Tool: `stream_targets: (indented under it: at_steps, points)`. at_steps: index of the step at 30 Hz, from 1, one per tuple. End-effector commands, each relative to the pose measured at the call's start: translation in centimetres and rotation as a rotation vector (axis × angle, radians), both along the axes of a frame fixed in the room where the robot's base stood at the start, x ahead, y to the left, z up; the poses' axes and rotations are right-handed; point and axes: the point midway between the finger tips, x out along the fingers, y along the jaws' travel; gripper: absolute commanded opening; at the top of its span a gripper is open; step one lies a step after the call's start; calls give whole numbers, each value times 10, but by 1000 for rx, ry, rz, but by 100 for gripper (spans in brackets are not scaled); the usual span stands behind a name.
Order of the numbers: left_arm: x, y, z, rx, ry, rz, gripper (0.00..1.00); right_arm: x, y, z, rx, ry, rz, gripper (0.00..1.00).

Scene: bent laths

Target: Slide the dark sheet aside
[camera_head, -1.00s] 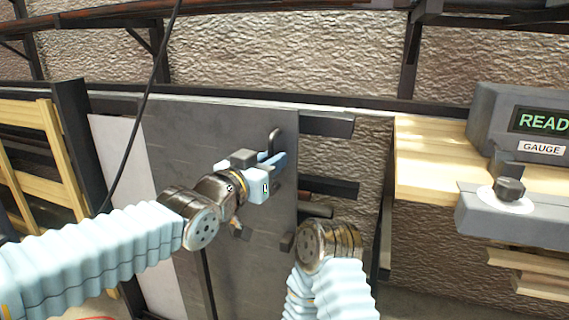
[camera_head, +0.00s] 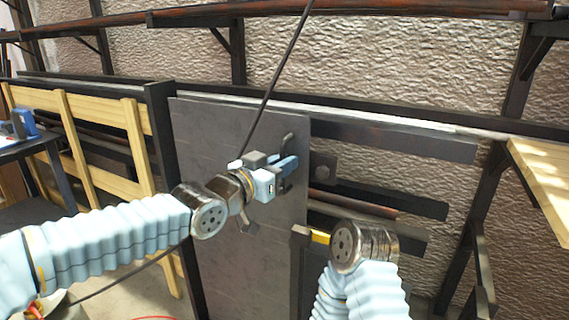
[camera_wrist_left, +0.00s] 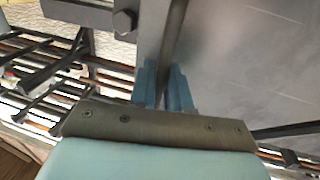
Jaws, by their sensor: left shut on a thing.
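The dark sheet (camera_head: 215,130) is a tall grey-black panel standing upright, its left edge close to a black post. A dark upright handle (camera_head: 287,145) sits near its right edge. My left gripper (camera_head: 286,168), with blue fingers, is shut on the handle; in the left wrist view the fingers (camera_wrist_left: 166,88) close around a dark bar beside the sheet (camera_wrist_left: 250,60). My right gripper (camera_head: 302,235) is low, by the sheet's right edge; its jaws are too small and hidden to read, and I cannot tell whether it touches the sheet.
Right of the sheet is an open bay with dark rails and long bars (camera_head: 375,195). A black post (camera_head: 162,130) and a wooden frame (camera_head: 100,115) stand at the left. A black cable (camera_head: 275,80) hangs across the view. A wooden top (camera_head: 545,180) is at far right.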

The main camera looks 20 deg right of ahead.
Motion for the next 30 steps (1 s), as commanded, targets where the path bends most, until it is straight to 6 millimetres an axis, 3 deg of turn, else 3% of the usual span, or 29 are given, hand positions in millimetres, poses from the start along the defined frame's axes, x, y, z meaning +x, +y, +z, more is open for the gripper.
stream_targets:
  at_steps: [11, 12, 14, 23, 30]
  points:
    - [1, 1, 0, 0, 0, 2, 0, 0, 0, 0, 0, 0, 0, 43]
    - [1, 1, 0, 0, 0, 2, 22, 0, 0, 0, 0, 0, 0, 43]
    - [1, 1, 0, 0, 0, 2, 30, 0, 0, 0, 0, 0, 0, 43]
    - [0, 2, 0, 0, 0, 1, 30, 0, 0, 0, 0, 0, 0, 43]
    - [-16, 34, 0, 0, -1, 6, 30, 0, -1, -4, -2, -1, -3, 43]
